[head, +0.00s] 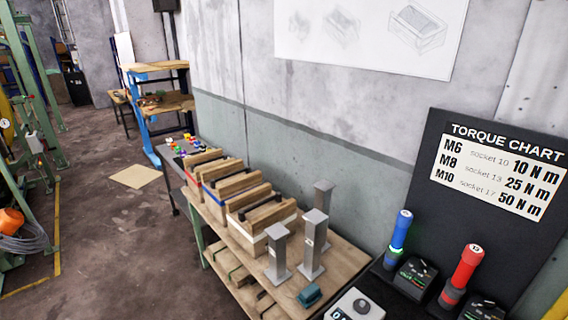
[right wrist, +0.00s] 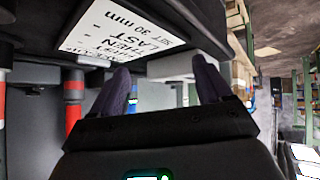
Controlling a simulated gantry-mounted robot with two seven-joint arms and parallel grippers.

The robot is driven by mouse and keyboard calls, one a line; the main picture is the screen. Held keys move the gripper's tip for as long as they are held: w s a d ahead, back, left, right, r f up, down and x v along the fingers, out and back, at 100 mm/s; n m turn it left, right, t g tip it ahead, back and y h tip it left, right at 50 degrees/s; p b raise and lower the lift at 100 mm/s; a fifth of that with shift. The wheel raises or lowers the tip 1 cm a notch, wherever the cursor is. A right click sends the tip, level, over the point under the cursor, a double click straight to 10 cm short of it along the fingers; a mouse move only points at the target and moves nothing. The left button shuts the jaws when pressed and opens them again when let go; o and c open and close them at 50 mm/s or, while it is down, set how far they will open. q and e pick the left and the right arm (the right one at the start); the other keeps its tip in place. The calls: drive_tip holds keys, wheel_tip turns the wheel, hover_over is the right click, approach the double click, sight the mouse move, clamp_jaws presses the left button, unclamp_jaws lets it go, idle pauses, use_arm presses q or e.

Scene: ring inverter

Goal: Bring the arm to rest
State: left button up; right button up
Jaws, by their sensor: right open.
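My right gripper (right wrist: 163,82) shows in the right wrist view. Its two dark fingers stand wide apart with nothing held between them. The head view shows neither gripper. In the wrist view, a white card (right wrist: 125,27) with printed text lies just past the fingers. A red-banded tool (right wrist: 73,98) stands to the left of the fingers, apart from them.
A wooden bench (head: 340,258) holds wooden crates (head: 262,212), several grey metal posts (head: 313,245) and a teal block (head: 310,295). At right are a torque chart (head: 498,168), a blue driver (head: 400,232), a red driver (head: 463,270) and a knobbed box (head: 345,312).

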drive_tip(key=s+a+r+g, duration=0.1)
drive_tip(key=s+a+g, duration=0.25)
drive_tip(key=s, duration=0.55)
drive_tip(key=s+a+g, duration=0.2)
drive_tip(key=s+a, duration=0.2)
drive_tip(key=s, duration=0.5)
wheel_tip(320, 180, up, 26)
drive_tip(key=p, duration=2.5)
drive_tip(key=shift+a+f+n+y+p, duration=0.15)
drive_tip(key=shift+f+n+y+p, duration=0.15)
drive_tip(key=shift+n+y, duration=0.1)
drive_tip(key=shift+s, duration=0.1)
